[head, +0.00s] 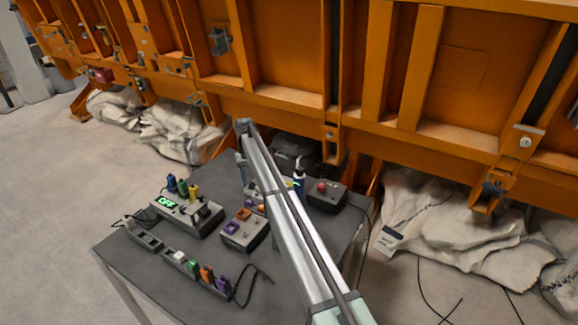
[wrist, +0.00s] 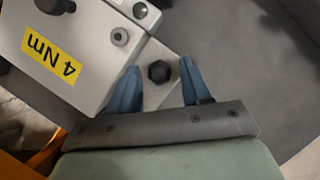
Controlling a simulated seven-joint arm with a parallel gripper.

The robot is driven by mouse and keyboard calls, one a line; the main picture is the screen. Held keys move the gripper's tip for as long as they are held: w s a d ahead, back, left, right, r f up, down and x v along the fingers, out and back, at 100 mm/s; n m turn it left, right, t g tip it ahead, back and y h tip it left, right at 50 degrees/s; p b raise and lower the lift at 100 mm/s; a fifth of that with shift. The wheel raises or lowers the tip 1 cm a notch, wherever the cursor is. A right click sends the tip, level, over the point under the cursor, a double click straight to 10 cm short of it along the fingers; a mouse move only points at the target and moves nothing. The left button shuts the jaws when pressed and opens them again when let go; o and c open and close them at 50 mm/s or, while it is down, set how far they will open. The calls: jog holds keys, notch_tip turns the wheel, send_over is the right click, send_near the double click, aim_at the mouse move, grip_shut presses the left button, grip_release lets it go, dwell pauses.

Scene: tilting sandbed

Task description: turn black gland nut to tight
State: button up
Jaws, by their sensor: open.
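In the wrist view a black hexagonal nut (wrist: 159,71) sits on a light grey plate beside a grey box. I take it to be the black gland nut. My gripper (wrist: 159,66) is open, with one blue finger on each side of the nut and a visible gap on both sides. A yellow label (wrist: 52,58) reading "4 Nm" is upside down on the grey box (wrist: 95,30). In the head view my arm crosses the table, and I cannot make out the nut there.
A dark table (head: 130,262) carries a unit with a green "OFF" display (head: 166,203), a box with purple and orange parts (head: 243,230), a red-button box (head: 326,195) and a row of coloured plugs (head: 205,273). The orange sandbed frame (head: 285,70) stands close behind. Cables hang at the right.

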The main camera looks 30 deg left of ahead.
jog(key=shift+d+n, duration=0.2)
jog(key=shift+n, duration=0.1)
jog(key=n+t, duration=0.1)
jog(key=n, duration=0.1)
jog(key=n+h, duration=0.1)
jog(key=n, duration=0.1)
jog(key=shift+s+a+n+t, duration=0.1)
jog(key=shift+n+t, duration=0.3)
jog(key=n, duration=0.2)
jog(key=n+t, duration=0.1)
jog(key=n, duration=0.1)
jog(key=n+t, duration=0.1)
jog(key=n, duration=0.1)
jog(key=shift+s, duration=0.25)
jog(key=shift+a+r+n+t, duration=0.2)
jog(key=shift+r+n+t, duration=0.1)
jog(key=shift+n, duration=0.1)
jog(key=v, duration=1.3)
jog(key=w+d+f+m+t+y, duration=0.1)
jog(key=w+d+f+m+t, duration=0.1)
jog(key=w+d, duration=1)
jog(key=w+d+f+m+t+y, duration=0.1)
jog(key=w+d+f+m+t, duration=0.1)
jog(key=w+d, duration=1)
jog(key=d+f, duration=0.1)
jog(key=d, duration=0.4)
jog(key=shift+f, duration=0.25)
jog(key=shift+d, duration=0.15)
